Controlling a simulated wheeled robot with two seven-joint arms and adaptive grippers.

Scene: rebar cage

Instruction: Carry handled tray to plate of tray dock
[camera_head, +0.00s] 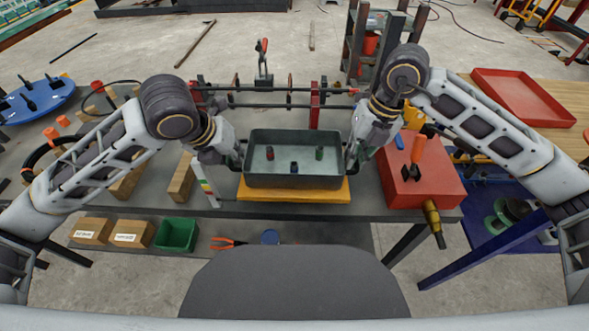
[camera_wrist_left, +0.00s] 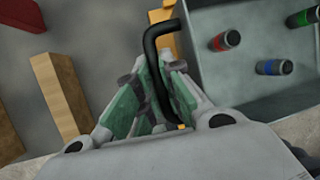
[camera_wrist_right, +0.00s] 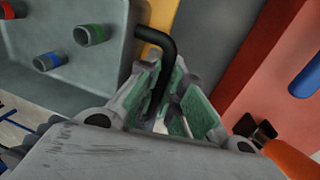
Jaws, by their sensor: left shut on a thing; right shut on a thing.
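The handled tray (camera_head: 295,181) is grey-green and open-topped, in the middle of the head view. It looks level and holds three small cylinders with red, blue and green bands. My left gripper (camera_head: 236,158) is shut on its left black handle (camera_wrist_left: 150,50), and my right gripper (camera_head: 352,160) is shut on its right black handle (camera_wrist_right: 168,55). The yellow plate (camera_head: 293,197) of the dock shows under the tray and past its front edge. I cannot tell whether the tray touches the plate or hangs just above it.
A red box (camera_head: 420,185) with tools on it stands close to the right of the tray. Wooden blocks (camera_head: 182,180) and a colour-striped upright piece (camera_head: 206,180) are to the left. A rack of dark bars (camera_head: 265,105) is behind. A green bin (camera_head: 177,235) sits on the lower shelf.

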